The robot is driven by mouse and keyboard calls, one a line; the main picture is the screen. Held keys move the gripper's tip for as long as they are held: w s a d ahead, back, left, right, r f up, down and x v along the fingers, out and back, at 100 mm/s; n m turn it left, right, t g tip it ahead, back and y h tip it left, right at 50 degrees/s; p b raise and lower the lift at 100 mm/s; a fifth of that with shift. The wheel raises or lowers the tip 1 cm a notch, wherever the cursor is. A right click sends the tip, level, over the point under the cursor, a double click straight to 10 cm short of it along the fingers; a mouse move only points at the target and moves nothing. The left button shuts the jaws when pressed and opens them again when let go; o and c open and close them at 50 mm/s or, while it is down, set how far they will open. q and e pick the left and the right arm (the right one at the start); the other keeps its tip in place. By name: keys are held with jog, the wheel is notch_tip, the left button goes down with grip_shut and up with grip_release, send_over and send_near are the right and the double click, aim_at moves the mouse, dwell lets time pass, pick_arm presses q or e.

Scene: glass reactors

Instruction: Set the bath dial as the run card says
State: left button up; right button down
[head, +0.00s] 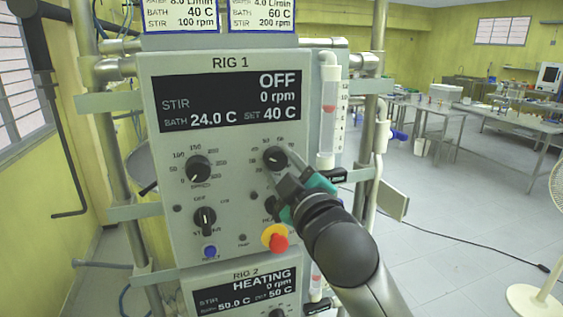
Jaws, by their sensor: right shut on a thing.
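The RIG 1 panel (230,230) faces me. Its display (228,100) reads OFF, STIR 0 rpm, BATH 24.0 C and SET 40 C. The bath dial (274,157) is a round black knob at the panel's right, with a numbered scale around it. My right gripper (282,174) is shut on this dial from the lower right and hides part of it. The left run card (182,14) above the panel shows BATH 40 C and STIR 100 rpm. The right run card (262,14) shows BATH 60 C and STIR 200 rpm. My left gripper is out of view.
A speed dial (197,169) and a black switch knob (204,218) are left of the bath dial. A red-and-yellow button (276,239) is close below my right gripper. A flow tube (328,115) stands at the right. The RIG 2 display (245,290) below reads HEATING.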

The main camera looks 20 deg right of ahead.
dwell(0.4)
jog(key=shift+c, duration=1.5)
grip_release()
